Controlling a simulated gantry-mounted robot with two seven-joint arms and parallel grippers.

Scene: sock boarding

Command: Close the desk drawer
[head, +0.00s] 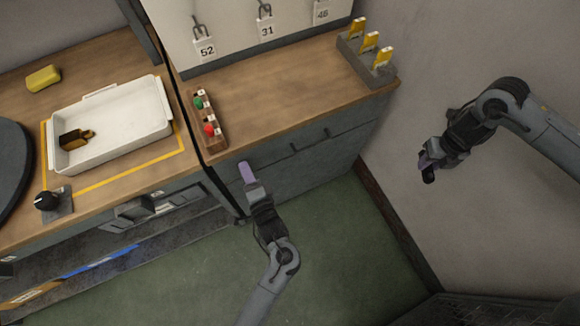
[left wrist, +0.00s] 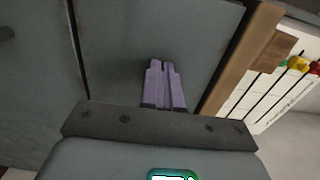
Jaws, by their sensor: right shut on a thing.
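The desk (head: 275,105) has a wooden top and a grey front with drawer panels (head: 310,150) and dark handles. The panels look about flush with the front; I cannot tell whether a small gap is left. My left gripper (head: 247,172) has its purple fingers together, with nothing between them, close to the left part of the drawer front. In the left wrist view the shut fingers (left wrist: 165,85) point at a grey panel (left wrist: 200,45); contact is unclear. My right gripper (head: 427,167) is raised by the wall at the right, shut on a small dark thing (head: 429,177).
A rack with red and green items (head: 208,120) stands on the desk's left edge. A grey holder with yellow-topped pieces (head: 368,60) is at the back right. A white tray (head: 110,125) sits on the left counter. Green floor (head: 330,240) in front is clear.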

